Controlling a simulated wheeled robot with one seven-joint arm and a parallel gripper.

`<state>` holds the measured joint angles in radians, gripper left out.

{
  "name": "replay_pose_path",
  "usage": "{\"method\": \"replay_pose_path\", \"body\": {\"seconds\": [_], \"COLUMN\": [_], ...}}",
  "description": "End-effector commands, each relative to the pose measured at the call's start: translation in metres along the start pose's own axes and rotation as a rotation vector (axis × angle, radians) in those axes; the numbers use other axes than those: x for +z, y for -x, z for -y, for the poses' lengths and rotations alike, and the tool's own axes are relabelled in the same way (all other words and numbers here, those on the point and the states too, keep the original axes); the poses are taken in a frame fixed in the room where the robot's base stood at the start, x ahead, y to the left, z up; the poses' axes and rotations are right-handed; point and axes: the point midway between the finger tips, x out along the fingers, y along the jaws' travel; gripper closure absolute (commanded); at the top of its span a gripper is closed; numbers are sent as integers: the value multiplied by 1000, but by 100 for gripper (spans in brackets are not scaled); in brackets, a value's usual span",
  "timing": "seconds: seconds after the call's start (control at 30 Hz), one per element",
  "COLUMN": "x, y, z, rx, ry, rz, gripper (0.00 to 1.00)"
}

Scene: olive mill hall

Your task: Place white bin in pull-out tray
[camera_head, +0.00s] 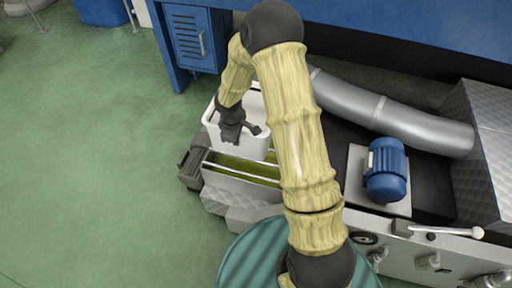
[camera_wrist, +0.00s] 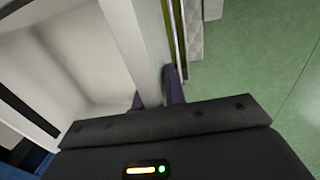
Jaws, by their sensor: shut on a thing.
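The white bin (camera_head: 254,149) is upright and open-topped, in the middle left of the head view. My gripper (camera_head: 247,136) is shut on its near wall. In the wrist view the dark fingertips (camera_wrist: 157,92) straddle that wall, and the bin's empty-looking inside (camera_wrist: 80,55) fills the left. The pull-out tray (camera_head: 238,182) has a pale front and a green inside, and shows just in front of and below the bin. The bin overlaps the tray's far part in the picture. I cannot tell whether the bin touches the tray or hangs above it.
A silver pipe (camera_head: 395,113) and a blue motor (camera_head: 386,172) are on the machine at right. A blue cabinet (camera_head: 197,40) stands behind the bin. A ribbed teal round thing (camera_head: 262,258) is in front. Green floor (camera_head: 90,170) is free at left.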

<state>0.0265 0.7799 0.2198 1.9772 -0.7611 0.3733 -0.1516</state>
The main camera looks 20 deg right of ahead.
Motion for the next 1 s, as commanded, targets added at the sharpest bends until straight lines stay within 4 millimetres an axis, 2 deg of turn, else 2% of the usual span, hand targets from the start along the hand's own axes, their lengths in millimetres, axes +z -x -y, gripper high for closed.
{"method": "replay_pose_path", "body": {"seconds": [0.17,0.53,0.87,1.0], "x": [0,0,0,0], "y": [-3,-59,-62,-73], "z": [0,9,9,11], "rx": [0,0,1,0], "ry": [-1,-1,-2,-1], "rz": [0,1,-1,1], "gripper": [100,100,100,100]}}
